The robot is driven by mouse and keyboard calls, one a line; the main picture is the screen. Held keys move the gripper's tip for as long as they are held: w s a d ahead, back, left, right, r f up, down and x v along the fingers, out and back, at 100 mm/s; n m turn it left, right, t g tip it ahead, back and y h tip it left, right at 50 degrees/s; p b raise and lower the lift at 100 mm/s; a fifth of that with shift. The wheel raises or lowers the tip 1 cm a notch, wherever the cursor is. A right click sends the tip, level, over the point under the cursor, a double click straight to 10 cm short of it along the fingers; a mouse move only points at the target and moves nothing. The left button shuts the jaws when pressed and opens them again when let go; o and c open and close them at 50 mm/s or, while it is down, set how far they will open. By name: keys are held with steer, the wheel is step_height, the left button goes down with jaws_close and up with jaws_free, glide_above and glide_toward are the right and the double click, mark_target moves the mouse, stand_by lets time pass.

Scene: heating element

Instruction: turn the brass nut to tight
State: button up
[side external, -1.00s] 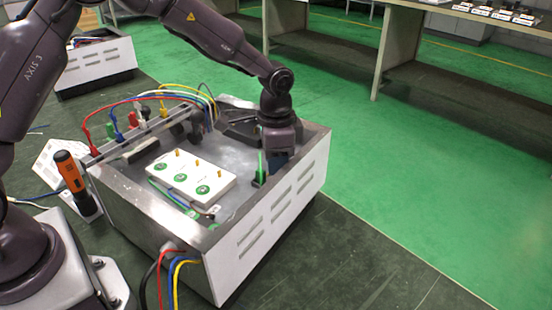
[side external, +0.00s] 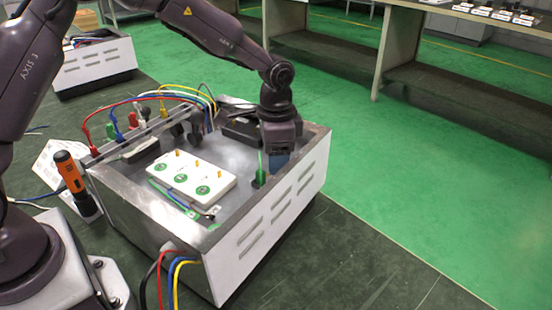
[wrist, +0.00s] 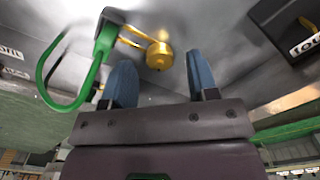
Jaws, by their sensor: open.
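The brass nut (wrist: 160,56) is a small round gold piece on a brass post with two brass prongs beside it, against the grey metal panel in the wrist view. My gripper (wrist: 159,62) has two blue fingers spread apart. The nut lies in line with the gap between their tips, and I see no contact. A green lead (wrist: 95,62) with a hooked end is attached beside the nut, left of the left finger. In the side external view my gripper (side external: 278,162) is low over the panel near the green lead (side external: 261,166); the nut is hidden there.
A white block (side external: 190,180) with several brass posts sits on the metal case (side external: 150,200). Coloured leads (side external: 165,92) arch over the case's back left. A black labelled block (wrist: 285,25) stands at the wrist view's right. An orange-handled tool (side external: 69,170) is left of the case.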

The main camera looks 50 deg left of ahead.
step_height(320, 180, up, 12)
stand_by(0.3)
steer(key=shift+f, duration=0.1)
step_height(320, 180, down, 13)
steer(key=n, duration=1.4)
